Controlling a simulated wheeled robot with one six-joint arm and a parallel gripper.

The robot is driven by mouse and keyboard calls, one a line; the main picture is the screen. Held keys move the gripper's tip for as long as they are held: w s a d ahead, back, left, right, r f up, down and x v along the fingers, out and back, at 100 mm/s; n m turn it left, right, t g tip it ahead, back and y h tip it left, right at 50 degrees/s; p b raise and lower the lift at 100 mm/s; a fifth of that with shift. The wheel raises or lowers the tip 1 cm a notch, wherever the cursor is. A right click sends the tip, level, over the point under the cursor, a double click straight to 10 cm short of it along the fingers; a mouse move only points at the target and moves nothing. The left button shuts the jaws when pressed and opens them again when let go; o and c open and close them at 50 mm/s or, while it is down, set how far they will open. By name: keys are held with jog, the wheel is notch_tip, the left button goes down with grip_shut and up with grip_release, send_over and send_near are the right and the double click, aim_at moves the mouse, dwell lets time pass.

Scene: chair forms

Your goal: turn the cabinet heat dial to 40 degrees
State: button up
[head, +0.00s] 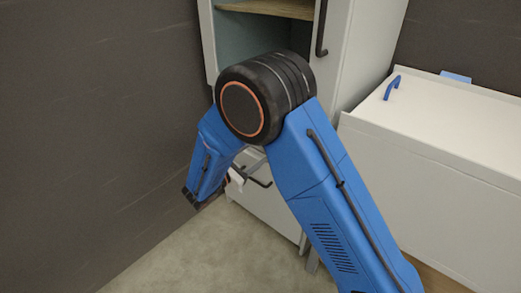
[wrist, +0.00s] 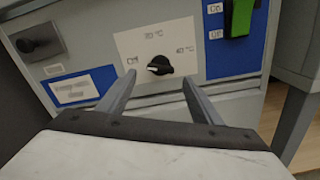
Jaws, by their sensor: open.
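The heat dial (wrist: 159,66) is a small black knob with a light pointer mark, set on a white label plate on the cabinet front in the wrist view. Temperature marks are printed around it; the one to its right seems to read 40 degrees (wrist: 186,49). The pointer appears to lie toward the left, though it is small. My gripper (wrist: 158,80) is open, with one finger on each side of the dial in the picture. I cannot tell whether the fingers touch it. In the head view my arm hides the dial.
A dark knob (wrist: 27,45) sits on a panel at the left, and a green switch (wrist: 239,17) on a blue plate at the upper right. In the head view, a tall cabinet (head: 357,50) stands open, a white chest (head: 440,130) stands right, and a dark wall (head: 90,120) is left.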

jog(key=shift+x, duration=2.3)
jog(key=c, duration=1.1)
